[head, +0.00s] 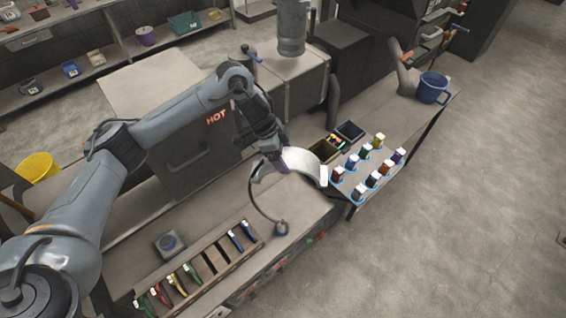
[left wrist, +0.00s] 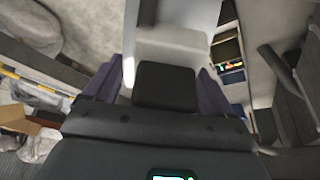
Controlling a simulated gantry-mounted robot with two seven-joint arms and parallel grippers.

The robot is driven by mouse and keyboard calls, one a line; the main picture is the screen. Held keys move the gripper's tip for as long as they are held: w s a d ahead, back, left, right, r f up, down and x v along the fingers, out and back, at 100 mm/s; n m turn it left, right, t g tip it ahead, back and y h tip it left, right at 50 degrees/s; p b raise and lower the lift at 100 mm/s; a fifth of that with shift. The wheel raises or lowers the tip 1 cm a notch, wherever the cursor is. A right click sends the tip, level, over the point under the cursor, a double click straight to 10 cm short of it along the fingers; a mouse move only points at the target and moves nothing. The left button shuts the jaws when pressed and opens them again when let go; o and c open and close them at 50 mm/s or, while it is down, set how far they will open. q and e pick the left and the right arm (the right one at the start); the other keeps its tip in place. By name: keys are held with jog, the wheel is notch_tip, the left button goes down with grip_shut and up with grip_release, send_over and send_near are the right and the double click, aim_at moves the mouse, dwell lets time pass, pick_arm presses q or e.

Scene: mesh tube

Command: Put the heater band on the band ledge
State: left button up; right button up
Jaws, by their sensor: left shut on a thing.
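The heater band (head: 303,163) is a curved, shiny light-grey metal strip, held above the bench beside the machine marked HOT. A dark cable loops from its left end down to a small round dark piece (head: 281,228) on the bench. My left gripper (head: 281,150) is shut on the band and holds it from above. In the left wrist view the pale band (left wrist: 168,42) lies between the purple fingers (left wrist: 162,80). I cannot tell for sure which surface is the band ledge. My right gripper is not in view.
A tool rack (head: 207,262) with coloured handles lies on the near bench (head: 250,205). To the right are dark open bins (head: 325,150), several small coloured blocks with blue rings at their bases (head: 364,151), and a blue mug (head: 433,88). The floor at right is clear.

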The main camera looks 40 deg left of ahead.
aim_at(284, 158)
pick_arm(q)
notch_tip(284, 158, up, 4)
jog(key=shift+f+p, duration=0.2)
jog(key=shift+p, duration=0.15)
jog(key=shift+d+r+p, duration=0.15)
jog(key=shift+r+p, duration=0.35)
jog(key=shift+p, duration=0.1)
jog(key=shift+m+g, duration=0.3)
jog(key=shift+m, duration=0.3)
jog(key=s+d+p, duration=0.1)
jog(key=d, duration=0.1)
jog(key=s+d+p, duration=0.4)
jog(key=shift+f, duration=0.3)
jog(key=s+d+n+p, duration=0.1)
jog(key=s+d+f+n+t, duration=0.1)
jog(key=s+d+n, duration=0.1)
jog(key=s+d+n+p, duration=0.1)
jog(key=shift+s+d+f+n+t+y+p, duration=0.15)
jog(key=shift+d+f+n+t+y+p, duration=0.15)
jog(key=shift+n+y+p, duration=0.1)
jog(key=shift+c, duration=0.8)
jog(key=n+y, duration=0.1)
jog(key=n, duration=0.1)
jog(key=n+y, duration=0.1)
jog(key=n, duration=0.2)
jog(key=n+t, duration=0.1)
jog(key=n, duration=0.1)
jog(key=shift+w+d+r+y, duration=0.2)
jog(key=shift+w+y, duration=0.1)
jog(key=shift+y, duration=0.1)
